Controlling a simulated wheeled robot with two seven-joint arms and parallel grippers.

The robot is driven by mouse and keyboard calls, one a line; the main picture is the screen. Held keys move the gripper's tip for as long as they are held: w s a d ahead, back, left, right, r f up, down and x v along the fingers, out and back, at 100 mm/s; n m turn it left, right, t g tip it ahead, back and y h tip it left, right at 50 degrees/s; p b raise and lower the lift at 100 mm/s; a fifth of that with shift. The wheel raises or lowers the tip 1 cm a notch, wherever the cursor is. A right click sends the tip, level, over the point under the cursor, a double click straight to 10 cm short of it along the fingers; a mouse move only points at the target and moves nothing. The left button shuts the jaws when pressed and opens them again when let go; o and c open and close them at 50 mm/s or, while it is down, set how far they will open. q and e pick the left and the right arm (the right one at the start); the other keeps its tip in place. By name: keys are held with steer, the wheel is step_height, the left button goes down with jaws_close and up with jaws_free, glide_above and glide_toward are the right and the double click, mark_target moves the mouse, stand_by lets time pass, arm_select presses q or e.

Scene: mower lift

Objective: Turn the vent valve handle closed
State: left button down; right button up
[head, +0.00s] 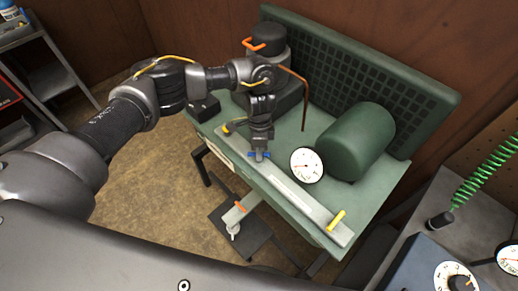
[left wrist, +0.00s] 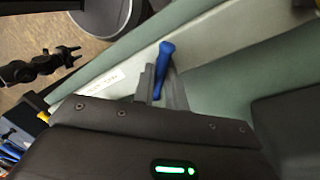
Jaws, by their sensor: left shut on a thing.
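The blue handle (head: 266,155), which I take for the vent valve handle, sits on the pale manifold bar along the front of the green bench. My left gripper (head: 260,150) reaches down onto it from above and is shut on it. In the left wrist view the blue handle (left wrist: 165,65) sticks up from between the grey fingers (left wrist: 160,90), lying at a slant across the pale bar. The fingers hide its lower part and the valve body. My right gripper shows in neither view.
Yellow handles (head: 336,220) (head: 227,128) stand near both ends of the bar (head: 310,205). A round white gauge (head: 306,165) and a green cylinder (head: 358,142) stand close to the right. An orange handle (head: 240,207) is below the front edge. A copper pipe (head: 304,100) rises behind.

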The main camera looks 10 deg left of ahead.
arm_select(q)
steer(key=m, duration=0.4)
steer(key=shift+s+d+m+y, duration=0.1)
steer(key=shift+m+y, duration=0.2)
steer(key=shift+y, duration=0.1)
steer(key=shift+s+f+m+y+b, duration=0.1)
steer(key=shift+m+y+b, duration=0.35)
steer(key=shift+m, duration=1.75)
steer(key=c, duration=1.5)
jaws_free()
steer(key=shift+o, duration=0.2)
steer(key=b+v, duration=0.1)
steer(key=v, duration=1)
steer(key=shift+b, duration=0.4)
steer(key=shift+s, duration=0.15)
